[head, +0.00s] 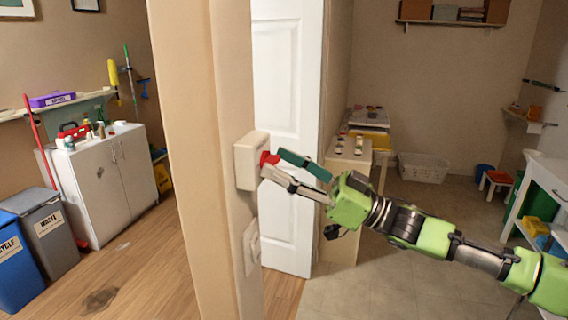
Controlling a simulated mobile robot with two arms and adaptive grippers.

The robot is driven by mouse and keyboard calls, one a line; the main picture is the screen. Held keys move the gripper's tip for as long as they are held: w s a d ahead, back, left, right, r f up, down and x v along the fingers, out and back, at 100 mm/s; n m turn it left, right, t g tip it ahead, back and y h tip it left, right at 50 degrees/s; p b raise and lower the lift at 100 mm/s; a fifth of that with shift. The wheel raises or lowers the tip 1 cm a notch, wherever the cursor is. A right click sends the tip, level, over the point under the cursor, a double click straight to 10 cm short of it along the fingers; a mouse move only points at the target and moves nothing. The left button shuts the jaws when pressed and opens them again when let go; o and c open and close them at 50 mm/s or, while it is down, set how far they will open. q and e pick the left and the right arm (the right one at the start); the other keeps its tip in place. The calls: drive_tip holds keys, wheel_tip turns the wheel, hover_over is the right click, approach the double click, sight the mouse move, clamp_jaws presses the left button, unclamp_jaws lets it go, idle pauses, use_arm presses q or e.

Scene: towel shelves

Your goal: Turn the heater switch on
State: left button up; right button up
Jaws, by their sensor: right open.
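The heater switch (250,160) is a white box with a red part (268,158), mounted on the edge of the beige wall in the middle of the head view. My right gripper (270,166) is open, its fingertips at the red part. One finger is above and beside it, the other below it. I cannot tell whether they touch it. The on or off position of the switch cannot be made out. My left gripper is not in view.
A second white wall plate (251,246) sits lower on the same wall edge. A white door (290,130) stands behind the switch. A cabinet (105,180) and bins (45,230) are at left. A laundry basket (423,168) is on the floor at back right.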

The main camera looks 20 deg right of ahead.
drive_tip(key=c, duration=1.1)
drive_tip(key=shift+n+g, duration=0.4)
drive_tip(key=shift+n, duration=0.2)
drive_tip(key=n+g, duration=0.1)
drive_tip(key=n, duration=0.2)
drive_tip(key=n+g+y, duration=0.1)
drive_tip(key=n, duration=0.1)
drive_tip(key=shift+w+d+n, duration=0.1)
drive_tip(key=shift+n, duration=0.3)
drive_tip(key=n+g, duration=0.1)
drive_tip(key=n, duration=0.2)
drive_tip(key=n+g, duration=0.2)
drive_tip(key=n, duration=0.1)
drive_tip(key=shift+f+g, duration=0.1)
drive_tip(key=shift+g, duration=0.2)
drive_tip(key=n+g, duration=0.1)
drive_tip(key=n, duration=0.4)
drive_tip(key=shift+w+d+g+h+b, duration=0.1)
drive_tip(key=shift+g+h+b, duration=0.2)
drive_tip(key=shift+g+h, duration=0.1)
drive_tip(key=shift+n+g+h, duration=0.5)
drive_tip(key=shift+n+h, duration=0.2)
drive_tip(key=shift+n, duration=1.4)
